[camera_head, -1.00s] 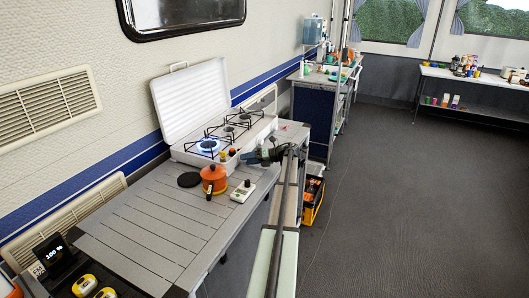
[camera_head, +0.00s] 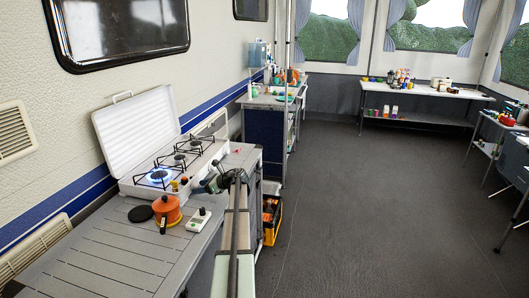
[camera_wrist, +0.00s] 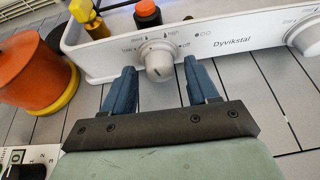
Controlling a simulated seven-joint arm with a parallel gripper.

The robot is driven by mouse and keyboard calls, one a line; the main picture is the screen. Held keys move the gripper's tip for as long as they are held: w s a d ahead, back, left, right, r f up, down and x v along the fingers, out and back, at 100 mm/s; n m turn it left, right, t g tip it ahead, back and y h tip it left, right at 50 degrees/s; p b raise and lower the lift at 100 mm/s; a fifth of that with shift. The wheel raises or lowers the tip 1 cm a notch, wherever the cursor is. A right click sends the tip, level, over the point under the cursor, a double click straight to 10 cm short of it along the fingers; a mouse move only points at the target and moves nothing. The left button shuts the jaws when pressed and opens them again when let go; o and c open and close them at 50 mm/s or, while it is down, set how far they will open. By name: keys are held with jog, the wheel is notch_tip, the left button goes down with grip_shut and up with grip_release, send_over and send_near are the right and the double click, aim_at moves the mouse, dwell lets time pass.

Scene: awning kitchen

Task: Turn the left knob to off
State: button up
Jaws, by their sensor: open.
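The left knob (camera_wrist: 158,64) is a pale round dial on the white front of the stove (camera_wrist: 225,40) in the wrist view. Printed marks including low, med, high and off sit around it; its exact setting is hard to read. My gripper (camera_wrist: 160,70) is open, with one blue finger on each side of the knob. I cannot tell whether either finger touches it. In the head view the stove (camera_head: 201,160) has its lid up, and a blue flame (camera_head: 158,175) burns at its near left burner. My gripper (camera_head: 210,184) is at the stove's front, where it hides the knobs.
An orange pot (camera_head: 168,211) stands on the slatted counter (camera_head: 100,250) by the stove, with a black disc (camera_head: 141,213) and a small white device (camera_head: 199,220) nearby. A second knob (camera_wrist: 308,38) is farther right.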

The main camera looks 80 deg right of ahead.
jog(key=shift+s+a+h, duration=0.1)
jog(key=shift+s+h, duration=0.05)
jog(key=shift+h, duration=0.15)
jog(key=v, duration=1.3)
jog(key=shift+s, duration=0.15)
jog(key=shift+s+r, duration=0.15)
jog(key=shift+m, duration=0.4)
jog(key=shift+d+m, duration=0.5)
jog(key=shift+d, duration=0.05)
jog(key=s+d+r+m+g+h, duration=0.3)
jog(key=s+d+m+h, duration=0.3)
jog(key=m, duration=0.5)
jog(key=s+d+r+m+g+h, duration=0.4)
jog(key=s+d+m+h, duration=0.1)
jog(key=d+m+h, duration=0.5)
jog(key=shift+s+d+r+m+g, duration=0.3)
jog(key=shift+s+d+m, duration=0.1)
jog(key=shift+m, duration=0.9)
